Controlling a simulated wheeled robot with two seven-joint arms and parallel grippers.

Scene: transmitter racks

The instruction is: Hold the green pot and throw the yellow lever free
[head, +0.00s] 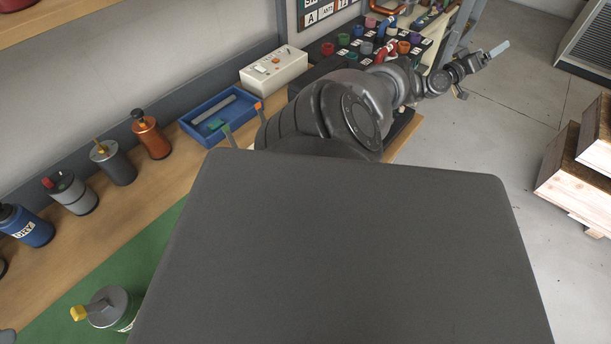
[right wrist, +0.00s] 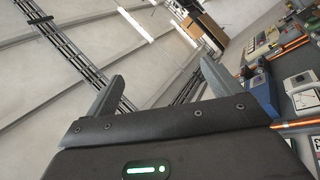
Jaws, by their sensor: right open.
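The green pot (head: 125,322) stands on the green mat at the lower left of the head view. Its grey round lid (head: 108,303) carries a lever with a yellow end (head: 78,313) pointing left. A large dark grey part of my own body covers the pot's right side and much of its lower body. My right gripper (head: 481,74) is far off at the upper right, over open floor. In the right wrist view its two fingers (right wrist: 158,92) are spread with nothing between them. My left gripper cannot be made out in the head view.
Several other canisters stand along the wall, including an orange one (head: 151,138), a grey one (head: 115,165) and a blue one (head: 28,228). A blue tray (head: 222,112), a cream switch box (head: 274,72) and a knob panel lie beyond. Wooden crates (head: 570,178) stand right.

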